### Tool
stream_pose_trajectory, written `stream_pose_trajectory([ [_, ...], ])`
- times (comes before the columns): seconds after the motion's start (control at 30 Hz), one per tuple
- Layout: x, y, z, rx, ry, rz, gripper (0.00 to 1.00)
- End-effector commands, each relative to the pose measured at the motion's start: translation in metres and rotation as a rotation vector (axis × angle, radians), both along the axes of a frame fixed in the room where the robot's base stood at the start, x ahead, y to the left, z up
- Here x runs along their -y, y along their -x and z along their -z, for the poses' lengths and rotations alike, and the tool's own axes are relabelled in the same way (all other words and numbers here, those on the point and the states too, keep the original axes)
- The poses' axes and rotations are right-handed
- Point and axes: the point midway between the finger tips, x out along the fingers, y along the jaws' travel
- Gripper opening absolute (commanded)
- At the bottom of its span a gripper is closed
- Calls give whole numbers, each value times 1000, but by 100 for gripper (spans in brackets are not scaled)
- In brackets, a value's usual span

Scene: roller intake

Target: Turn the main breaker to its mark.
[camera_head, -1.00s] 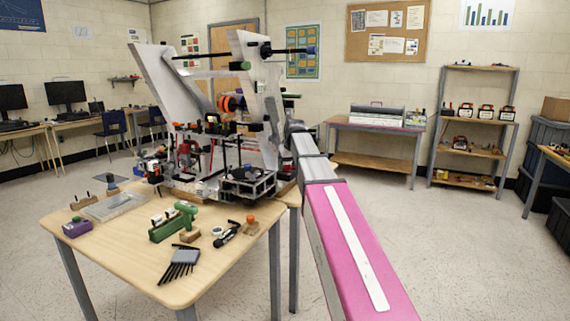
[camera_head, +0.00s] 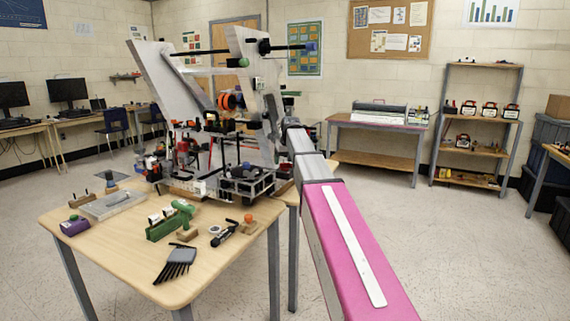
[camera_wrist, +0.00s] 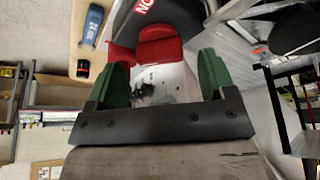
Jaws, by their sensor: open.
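In the wrist view, a red handle (camera_wrist: 160,48) that appears to be the main breaker's sits on a dark rounded housing with a red and white label (camera_wrist: 146,6). A second red part shows just left of the handle and seems joined to it. My gripper (camera_wrist: 163,76) is open, its two green fingers apart on either side of the view, with the red handle lying beyond the gap between them. I cannot tell whether a finger touches it. In the head view the breaker and my gripper cannot be made out among the machine (camera_head: 262,100).
A blue device (camera_wrist: 94,24) shows at upper left in the wrist view. Open floor lies to the right.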

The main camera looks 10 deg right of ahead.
Motion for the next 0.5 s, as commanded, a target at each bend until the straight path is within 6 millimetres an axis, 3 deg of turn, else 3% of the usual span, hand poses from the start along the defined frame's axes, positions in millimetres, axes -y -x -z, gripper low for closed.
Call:
stream_pose_trajectory([
  [0.2,-1,-7,16,1,0,0,77],
  [0.5,-1,-7,18,1,0,0,77],
])
